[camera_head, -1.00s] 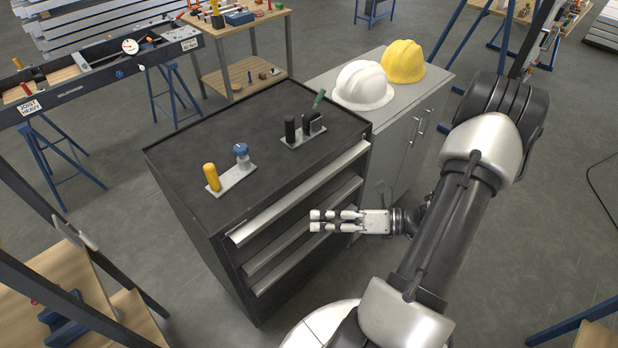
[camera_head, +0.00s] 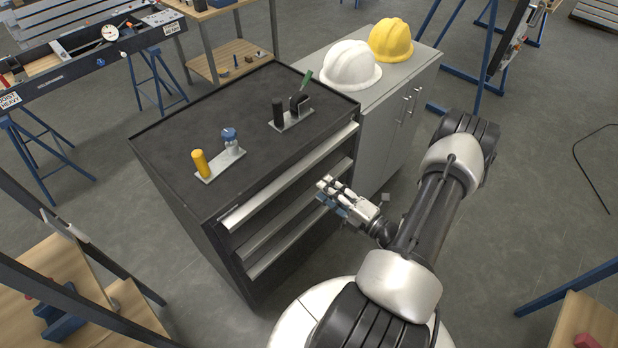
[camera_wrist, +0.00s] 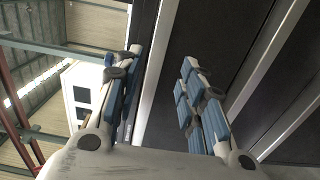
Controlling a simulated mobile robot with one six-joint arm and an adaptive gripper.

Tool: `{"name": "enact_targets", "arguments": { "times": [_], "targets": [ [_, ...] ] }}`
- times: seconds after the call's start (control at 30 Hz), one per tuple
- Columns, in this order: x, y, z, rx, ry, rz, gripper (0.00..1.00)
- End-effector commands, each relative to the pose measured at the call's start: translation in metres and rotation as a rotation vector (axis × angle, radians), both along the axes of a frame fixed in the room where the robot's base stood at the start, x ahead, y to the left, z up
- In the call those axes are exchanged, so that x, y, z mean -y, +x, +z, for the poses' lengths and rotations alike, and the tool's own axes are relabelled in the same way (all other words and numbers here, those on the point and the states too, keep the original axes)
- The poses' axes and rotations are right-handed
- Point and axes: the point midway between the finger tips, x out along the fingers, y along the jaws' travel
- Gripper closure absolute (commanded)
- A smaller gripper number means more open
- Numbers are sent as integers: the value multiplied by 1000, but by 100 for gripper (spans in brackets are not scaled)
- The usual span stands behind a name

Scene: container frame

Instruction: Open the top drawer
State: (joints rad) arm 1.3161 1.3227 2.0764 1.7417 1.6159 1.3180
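The dark tool cabinet (camera_head: 200,250) has three drawers with long silver handles. The top drawer's handle (camera_head: 290,177) runs along the upper front edge, and the drawer looks shut. My gripper (camera_head: 325,191) is in front of the cabinet's right half, just below the top handle in the head view, pointing at the drawer fronts. In the wrist view my gripper (camera_wrist: 165,75) is open, its blue-padded fingers apart and empty. A silver handle strip (camera_wrist: 158,60), apparently the top one, shows between the fingers, nearer the left one. I cannot tell whether anything touches.
Lower handles (camera_head: 268,222) run below the top one. On the cabinet top stand a yellow cylinder (camera_head: 200,163) on a plate and a holder with dark tools (camera_head: 291,120). A grey cupboard (camera_head: 385,135) with white (camera_head: 350,65) and yellow helmets (camera_head: 391,40) adjoins at right.

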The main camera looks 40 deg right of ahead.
Motion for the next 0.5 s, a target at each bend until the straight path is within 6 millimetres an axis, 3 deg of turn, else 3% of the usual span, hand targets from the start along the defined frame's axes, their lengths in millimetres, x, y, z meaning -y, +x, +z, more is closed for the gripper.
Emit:
{"name": "enact_targets", "arguments": {
  "times": [0.2, 0.5],
  "targets": [
    [-5, 46, -1, 0, -2, 6, 63],
    [-6, 77, 0, 0, -2, 2, 63]
  ]
}}
